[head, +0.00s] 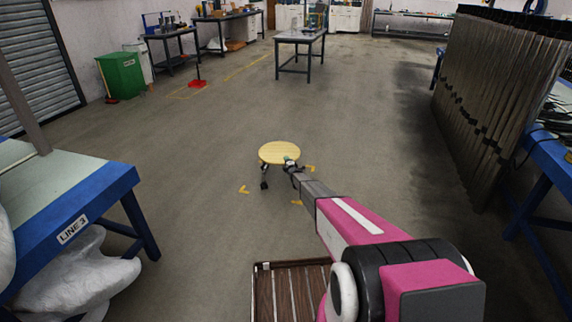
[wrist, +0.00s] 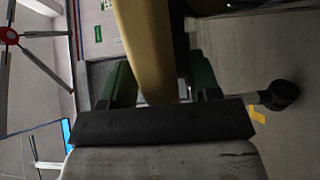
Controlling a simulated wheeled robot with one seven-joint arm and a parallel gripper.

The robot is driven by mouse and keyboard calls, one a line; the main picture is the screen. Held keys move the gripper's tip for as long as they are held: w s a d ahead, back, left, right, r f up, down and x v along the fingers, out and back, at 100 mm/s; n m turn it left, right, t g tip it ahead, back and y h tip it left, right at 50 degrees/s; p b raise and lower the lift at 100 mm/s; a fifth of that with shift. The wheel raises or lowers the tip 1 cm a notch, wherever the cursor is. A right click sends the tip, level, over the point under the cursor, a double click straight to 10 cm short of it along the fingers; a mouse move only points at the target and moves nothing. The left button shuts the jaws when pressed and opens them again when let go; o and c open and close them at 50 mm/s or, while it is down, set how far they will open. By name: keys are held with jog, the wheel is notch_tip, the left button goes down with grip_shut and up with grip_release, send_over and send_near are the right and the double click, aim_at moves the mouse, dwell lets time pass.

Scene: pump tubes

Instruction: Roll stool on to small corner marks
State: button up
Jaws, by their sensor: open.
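The stool has a round pale wooden seat (head: 279,152) on dark legs with casters (head: 264,185). My gripper (head: 291,162) is at the near right rim of the seat. In the wrist view the seat (wrist: 147,45) lies between the two green fingers of my gripper (wrist: 162,82), which are open with a gap on each side. Small yellow corner marks show on the floor at the left (head: 244,189), right (head: 310,168) and near right (head: 297,203). The stool stands towards the far side of these marks; any mark behind it is hidden.
A blue-edged table (head: 75,205) stands at the left with white sacks (head: 85,280) below. Dark upright panels (head: 500,90) stand at the right. A table (head: 300,38), a green bin (head: 122,75) and a red dustpan (head: 197,84) are farther back. Floor around the stool is clear.

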jog(key=shift+d+f, duration=0.1)
jog(key=shift+d, duration=0.15)
jog(key=shift+s+d, duration=0.1)
jog(key=shift+s, duration=0.2)
jog(key=v, duration=1)
